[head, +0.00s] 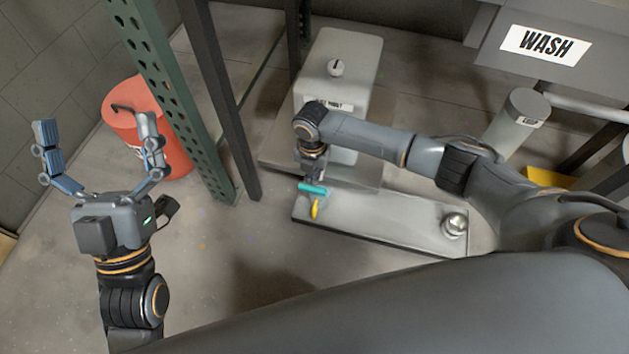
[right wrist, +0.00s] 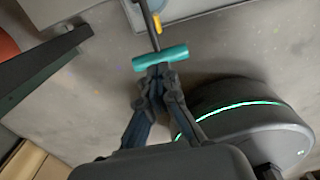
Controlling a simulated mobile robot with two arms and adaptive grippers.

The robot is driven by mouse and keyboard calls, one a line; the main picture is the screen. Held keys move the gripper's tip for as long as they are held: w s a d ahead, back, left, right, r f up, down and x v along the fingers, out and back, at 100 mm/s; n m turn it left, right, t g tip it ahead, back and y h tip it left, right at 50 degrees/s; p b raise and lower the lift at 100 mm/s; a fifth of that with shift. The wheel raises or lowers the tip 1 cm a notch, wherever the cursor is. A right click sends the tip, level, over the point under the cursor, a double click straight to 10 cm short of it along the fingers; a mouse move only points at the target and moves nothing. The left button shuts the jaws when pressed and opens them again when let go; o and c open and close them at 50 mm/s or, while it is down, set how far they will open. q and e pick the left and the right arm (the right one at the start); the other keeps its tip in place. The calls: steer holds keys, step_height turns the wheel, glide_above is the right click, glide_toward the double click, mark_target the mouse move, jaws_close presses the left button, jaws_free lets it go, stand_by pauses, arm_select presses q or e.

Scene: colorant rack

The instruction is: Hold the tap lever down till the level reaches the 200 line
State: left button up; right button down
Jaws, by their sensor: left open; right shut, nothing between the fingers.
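The tap lever has a teal crossbar handle (head: 312,188), with a yellow piece (head: 315,210) beside it. In the right wrist view the teal handle (right wrist: 160,57) sits on a dark stem, with the yellow piece (right wrist: 157,23) beyond it. My right gripper (right wrist: 157,72) is shut and empty, its fingertips at the middle of the handle; I cannot tell whether they press on it. In the head view the right gripper (head: 312,176) comes down over the handle. My left gripper (head: 97,130) is open and empty, fingers upward. I see no vessel, level or 200 line.
A pale dispenser (head: 345,68) with a label stands behind the lever. A grey tray-like slab (head: 385,215) bears a metal knob (head: 455,224). A red bucket (head: 165,125), a green rack post (head: 165,85), a grey cylinder (head: 515,125) and a WASH sign (head: 545,44) surround it.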

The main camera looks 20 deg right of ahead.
steer(key=shift+r+p, duration=0.5)
steer(key=shift+r, duration=0.05)
arm_select(q)
steer(key=w+f+g+y, duration=0.1)
steer(key=w+f+g, duration=0.3)
steer(key=f, duration=0.2)
steer(key=shift+w+d+g+y+p, duration=0.2)
steer(key=shift+w+g+y+p, duration=0.1)
steer(key=shift+y, duration=0.1)
arm_select(e)
steer(key=shift+r, duration=0.3)
